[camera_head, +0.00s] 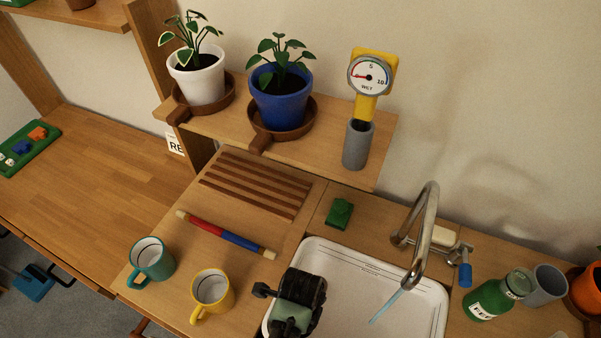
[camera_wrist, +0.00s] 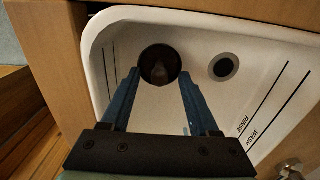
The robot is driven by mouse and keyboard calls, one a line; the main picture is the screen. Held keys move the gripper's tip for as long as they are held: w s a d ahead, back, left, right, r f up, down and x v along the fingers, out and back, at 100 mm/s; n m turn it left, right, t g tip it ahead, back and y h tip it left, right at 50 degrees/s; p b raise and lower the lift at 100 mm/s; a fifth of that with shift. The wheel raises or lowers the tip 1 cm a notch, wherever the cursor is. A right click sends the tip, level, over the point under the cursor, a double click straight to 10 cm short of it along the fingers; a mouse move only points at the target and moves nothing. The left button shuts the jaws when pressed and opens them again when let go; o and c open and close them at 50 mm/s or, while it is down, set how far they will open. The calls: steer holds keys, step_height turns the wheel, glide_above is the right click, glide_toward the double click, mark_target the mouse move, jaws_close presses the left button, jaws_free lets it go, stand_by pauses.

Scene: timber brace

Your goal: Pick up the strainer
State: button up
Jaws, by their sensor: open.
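The strainer (camera_wrist: 160,62) appears to be the dark round piece with a paler knob in its middle, lying on the floor of the white sink (camera_wrist: 125,35). In the wrist view it shows between and just beyond the tips of my gripper (camera_wrist: 159,78). The two blue fingers are apart with nothing between them, and I see no contact. In the head view my dark wrist (camera_head: 300,290) is over the left part of the sink (camera_head: 425,300) and hides the strainer and my fingertips. The drain hole (camera_wrist: 224,67) is right of the strainer.
A curved faucet (camera_head: 425,225) with a thin water stream stands over the sink's right side. A teal mug (camera_head: 152,262) and a yellow mug (camera_head: 212,290) stand to the left. A green bottle (camera_head: 490,298) is at the right. The sink wall is close beyond the strainer.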

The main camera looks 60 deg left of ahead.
steer(key=shift+f, duration=0.75)
jaws_close()
